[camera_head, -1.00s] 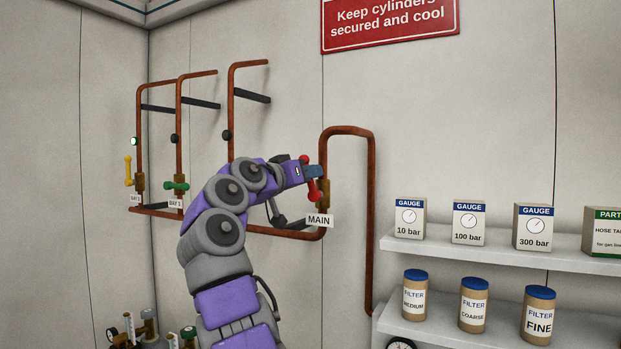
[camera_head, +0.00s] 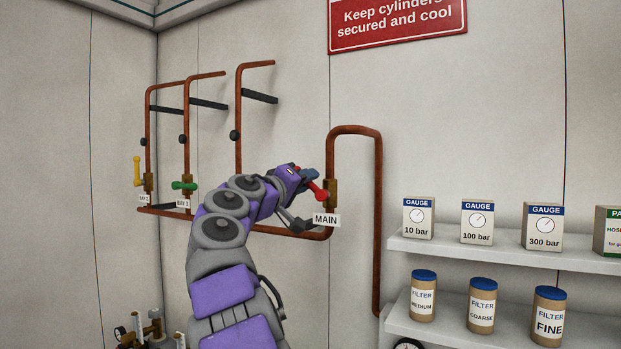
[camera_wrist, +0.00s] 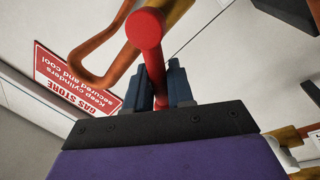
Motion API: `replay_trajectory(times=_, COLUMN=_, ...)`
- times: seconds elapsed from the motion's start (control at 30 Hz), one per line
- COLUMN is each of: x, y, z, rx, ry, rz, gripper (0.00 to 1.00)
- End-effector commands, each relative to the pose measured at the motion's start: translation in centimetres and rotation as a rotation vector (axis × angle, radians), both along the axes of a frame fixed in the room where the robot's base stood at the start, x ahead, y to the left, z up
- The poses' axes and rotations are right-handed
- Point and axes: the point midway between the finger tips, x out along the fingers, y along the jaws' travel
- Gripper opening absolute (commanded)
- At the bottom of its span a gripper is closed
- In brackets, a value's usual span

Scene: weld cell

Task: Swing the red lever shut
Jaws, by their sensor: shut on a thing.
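The red lever (camera_head: 318,190) sits on the brass valve body (camera_head: 331,193) of the copper pipe, above the MAIN label (camera_head: 326,219). It slants from upper left to lower right in the head view, partly hidden by my gripper. My gripper (camera_head: 309,176) is at the lever's upper left part. In the wrist view, the two blue-grey fingers of my gripper (camera_wrist: 160,88) stand on either side of the red lever (camera_wrist: 153,60) and are shut on it. The lever's round red end points toward the wrist camera's upper edge.
Copper pipes (camera_head: 378,230) run along the wall. A yellow lever (camera_head: 137,170) and a green lever (camera_head: 184,186) sit on valves at the left. Shelves (camera_head: 500,254) with gauge boxes (camera_head: 418,219) and filter cans (camera_head: 423,296) stand at the right.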

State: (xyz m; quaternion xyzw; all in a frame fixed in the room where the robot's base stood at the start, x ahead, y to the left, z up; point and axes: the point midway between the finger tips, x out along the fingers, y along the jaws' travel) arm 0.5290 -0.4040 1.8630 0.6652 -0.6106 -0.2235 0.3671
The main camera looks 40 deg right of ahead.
Motion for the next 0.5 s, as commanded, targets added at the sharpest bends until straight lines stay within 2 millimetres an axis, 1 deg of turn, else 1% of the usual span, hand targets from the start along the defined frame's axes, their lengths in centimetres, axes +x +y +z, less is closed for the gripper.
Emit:
replay_trajectory(times=0.3, x=0.9, y=0.3, z=-1.5, rx=-0.082, ry=0.29, rz=0.002, gripper=0.0)
replay_trajectory(times=0.5, x=1.1, y=0.3, z=-2.3, rx=-0.128, ry=0.446, rz=0.002, gripper=0.0)
